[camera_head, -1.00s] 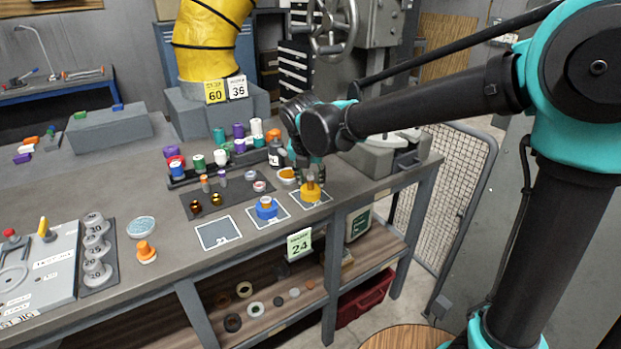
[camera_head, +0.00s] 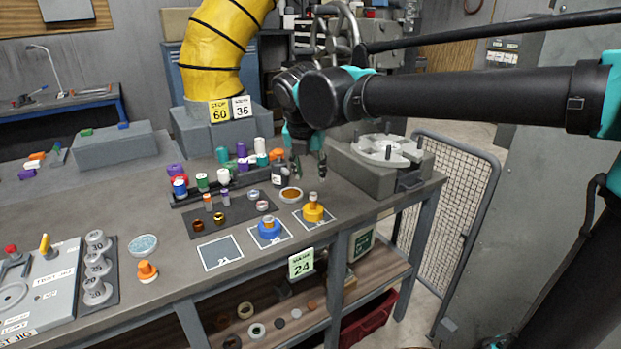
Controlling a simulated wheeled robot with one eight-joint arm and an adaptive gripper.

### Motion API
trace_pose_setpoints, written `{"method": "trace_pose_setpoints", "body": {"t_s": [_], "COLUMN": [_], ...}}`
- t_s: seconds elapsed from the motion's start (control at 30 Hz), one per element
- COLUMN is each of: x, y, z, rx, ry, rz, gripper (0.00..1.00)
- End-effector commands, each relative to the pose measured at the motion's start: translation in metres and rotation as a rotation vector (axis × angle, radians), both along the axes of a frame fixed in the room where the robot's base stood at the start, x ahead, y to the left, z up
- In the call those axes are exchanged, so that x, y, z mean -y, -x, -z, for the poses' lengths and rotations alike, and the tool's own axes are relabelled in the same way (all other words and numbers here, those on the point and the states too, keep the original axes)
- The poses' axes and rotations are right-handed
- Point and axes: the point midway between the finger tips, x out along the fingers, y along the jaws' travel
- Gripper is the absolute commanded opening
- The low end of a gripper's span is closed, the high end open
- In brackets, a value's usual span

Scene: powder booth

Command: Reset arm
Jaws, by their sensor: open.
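My gripper (camera_head: 308,174) hangs open above the right part of the grey workbench (camera_head: 120,215), its fingers pointing down. Nothing shows between the fingers. The yellow piece (camera_head: 313,211) stands on a white-outlined square just below it and apart from it. My dark arm reaches in from the right at the top of the picture. The bottle (camera_head: 279,172) with a dark body stands just left of the gripper.
A blue piece (camera_head: 269,229) stands on the middle square, and the left square (camera_head: 221,252) is empty. A round-topped machine (camera_head: 385,150) is close right of the gripper. Several coloured spools stand behind. A mesh panel (camera_head: 437,190) borders the bench's right end.

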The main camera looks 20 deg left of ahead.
Motion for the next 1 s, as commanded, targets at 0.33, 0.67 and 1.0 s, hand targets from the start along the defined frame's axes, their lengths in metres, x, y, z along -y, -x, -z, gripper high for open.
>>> {"method": "trace_pose_setpoints", "body": {"t_s": [0.33, 0.67, 1.0], "x": [0.011, 0.144, 0.293], "y": [-0.005, -0.043, -0.022], "z": [0.005, 0.076, 0.159], "rx": [-0.005, -0.055, -0.071], "ry": [-0.022, -0.315, -0.692], "rz": [0.062, 0.862, 1.850], "gripper": [0.40, 0.40, 0.40]}}
